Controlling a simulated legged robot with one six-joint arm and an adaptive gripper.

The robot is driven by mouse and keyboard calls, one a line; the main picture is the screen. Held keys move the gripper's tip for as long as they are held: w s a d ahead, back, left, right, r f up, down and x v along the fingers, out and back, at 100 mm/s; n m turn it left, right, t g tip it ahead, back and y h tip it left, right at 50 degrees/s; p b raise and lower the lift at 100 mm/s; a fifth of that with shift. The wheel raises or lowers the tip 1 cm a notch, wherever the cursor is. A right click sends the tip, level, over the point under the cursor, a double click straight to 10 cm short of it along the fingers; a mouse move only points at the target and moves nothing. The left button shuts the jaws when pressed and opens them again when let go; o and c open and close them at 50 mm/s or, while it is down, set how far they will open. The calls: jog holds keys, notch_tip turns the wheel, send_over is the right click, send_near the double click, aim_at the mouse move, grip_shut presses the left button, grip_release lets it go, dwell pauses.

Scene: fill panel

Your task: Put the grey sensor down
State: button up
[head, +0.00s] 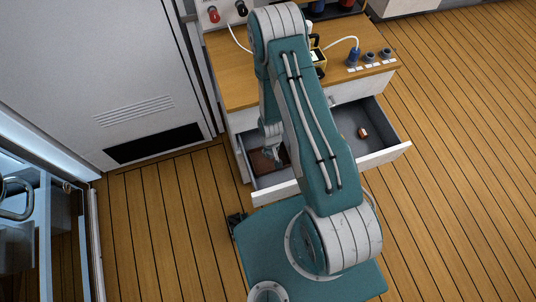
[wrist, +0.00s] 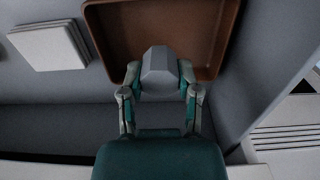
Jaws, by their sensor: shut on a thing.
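In the wrist view my gripper (wrist: 160,76) is shut on the grey sensor (wrist: 160,62), a faceted grey block. The sensor is in front of a brown tray (wrist: 215,20); I cannot tell whether it touches the tray. The tray lies inside an open drawer with grey inner walls. In the head view my gripper (head: 272,151) is low over the left part of the open drawer (head: 277,193), by the brown tray (head: 258,162). The sensor cannot be made out there, and my arm hides the drawer's middle.
A small copper-coloured piece (head: 362,132) lies in the drawer's right part. A white cabinet (head: 100,60) stands at left.

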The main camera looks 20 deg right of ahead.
aim_at(269, 155)
jog(key=shift+w+f, duration=0.2)
jog(key=shift+f, duration=0.15)
notch_tip(269, 155, down, 2)
jog(key=shift+d+f, duration=0.15)
jog(key=shift+w+f, duration=0.1)
jog(key=shift+f, duration=0.3)
jog(key=shift+a+f, duration=0.1)
jog(key=shift+a, duration=0.3)
jog(key=o, duration=1)
jog(key=shift+d, duration=0.2)
jog(key=shift+o, duration=0.2)
